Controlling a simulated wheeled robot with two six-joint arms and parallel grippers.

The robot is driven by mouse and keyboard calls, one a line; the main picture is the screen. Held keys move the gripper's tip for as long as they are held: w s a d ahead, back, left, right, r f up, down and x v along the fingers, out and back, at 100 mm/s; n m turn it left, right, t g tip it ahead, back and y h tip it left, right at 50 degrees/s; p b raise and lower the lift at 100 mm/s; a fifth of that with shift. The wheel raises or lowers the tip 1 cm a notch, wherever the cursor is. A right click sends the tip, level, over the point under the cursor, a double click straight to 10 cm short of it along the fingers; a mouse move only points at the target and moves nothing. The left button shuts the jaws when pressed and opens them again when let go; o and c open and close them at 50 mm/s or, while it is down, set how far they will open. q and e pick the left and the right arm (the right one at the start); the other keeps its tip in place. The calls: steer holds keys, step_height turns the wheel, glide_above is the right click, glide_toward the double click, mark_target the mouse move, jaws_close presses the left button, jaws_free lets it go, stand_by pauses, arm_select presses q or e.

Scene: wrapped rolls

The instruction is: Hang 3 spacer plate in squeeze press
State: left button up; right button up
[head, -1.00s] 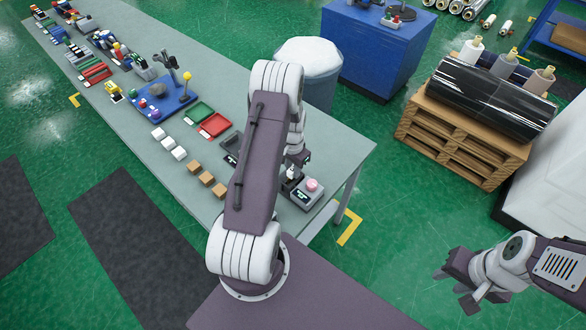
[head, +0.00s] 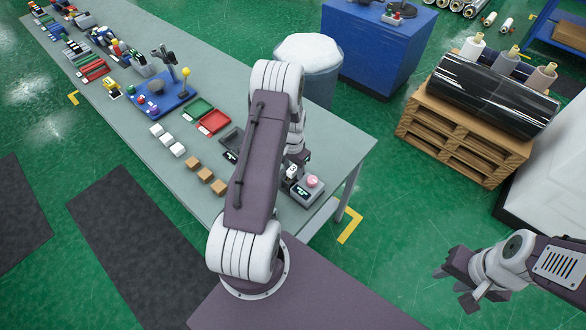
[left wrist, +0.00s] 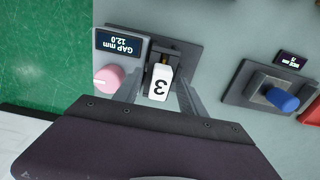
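A white spacer plate marked 3 (left wrist: 157,84) stands in a grey device with a slot, which looks like the squeeze press (left wrist: 185,52). The device has a pink knob (left wrist: 106,80) and a display reading "GAP mm 12.0". In the head view the device (head: 311,194) sits at the table's near right corner, partly hidden by my left arm. My left gripper (left wrist: 160,88) has one finger on each side of the plate, with small gaps showing, so it looks open. In the head view it is mostly hidden behind my arm. My right gripper (head: 462,284) is open and empty over the floor.
A device with a blue knob (left wrist: 282,99) stands beside the press. Dark, red (head: 214,122) and green trays, white blocks (head: 167,142) and tan blocks (head: 206,174) lie further along the table (head: 335,150). A pallet (head: 465,140) with a black roll stands at right.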

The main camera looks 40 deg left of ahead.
arm_select(q)
step_height(320, 180, up, 8)
steer(key=shift+b, duration=1.15)
steer(key=shift+r, duration=0.5)
